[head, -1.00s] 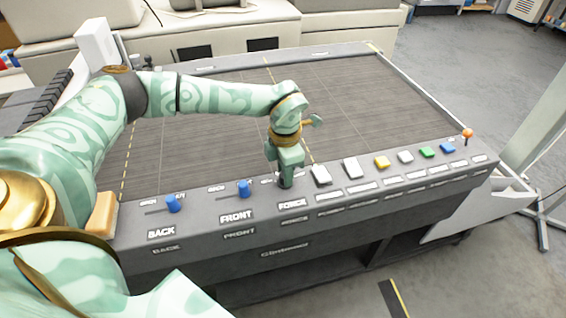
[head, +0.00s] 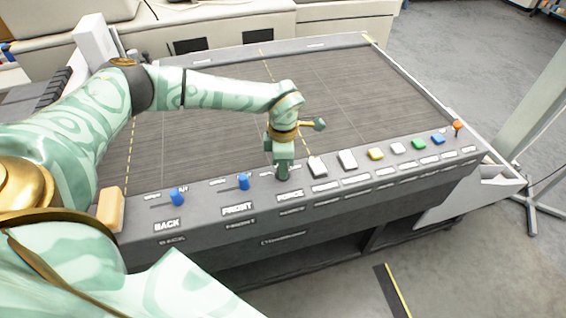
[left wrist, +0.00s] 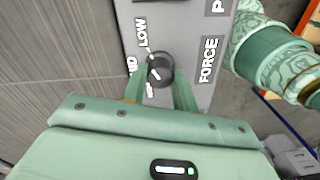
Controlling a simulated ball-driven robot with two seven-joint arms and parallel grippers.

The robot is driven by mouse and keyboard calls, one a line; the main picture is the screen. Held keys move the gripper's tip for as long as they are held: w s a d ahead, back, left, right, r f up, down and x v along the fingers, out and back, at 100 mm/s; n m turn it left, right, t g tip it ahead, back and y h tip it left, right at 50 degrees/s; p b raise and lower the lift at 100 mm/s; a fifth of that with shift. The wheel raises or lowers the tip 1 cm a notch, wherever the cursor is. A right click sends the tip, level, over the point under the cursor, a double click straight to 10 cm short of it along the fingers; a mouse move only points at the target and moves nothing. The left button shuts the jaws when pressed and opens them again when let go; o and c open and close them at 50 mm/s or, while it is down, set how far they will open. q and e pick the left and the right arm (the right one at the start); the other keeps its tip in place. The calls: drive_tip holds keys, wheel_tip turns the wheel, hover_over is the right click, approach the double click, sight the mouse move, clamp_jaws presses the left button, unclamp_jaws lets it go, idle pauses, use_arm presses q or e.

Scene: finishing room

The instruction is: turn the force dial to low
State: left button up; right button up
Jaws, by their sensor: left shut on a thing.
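The force dial (left wrist: 161,67) is a dark round knob with a white pointer mark, beside the printed words FORCE, LOW and MID in the left wrist view. Its mark slants toward the lower left, away from LOW, toward a label partly hidden by a finger. My left gripper (left wrist: 162,90) is shut on the dial, with one green finger on each side. In the head view my left gripper (head: 283,172) points down onto the panel behind the FORCE label (head: 290,195), hiding most of the dial. My right gripper is not in view.
Two blue slider knobs, BACK (head: 177,198) and FRONT (head: 243,182), stand left of the dial. A white button (head: 317,166) is close on its right, followed by several coloured buttons and an orange-topped lever (head: 457,127). The dark ribbed bed (head: 230,120) behind is clear.

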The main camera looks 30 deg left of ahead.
use_arm(q)
drive_tip(key=o, duration=1)
drive_tip(key=shift+c, duration=0.2)
wheel_tip(320, 180, up, 16)
drive_tip(key=p, duration=0.2)
drive_tip(key=shift+w+r, duration=0.2)
drive_tip(key=shift+a, duration=0.1)
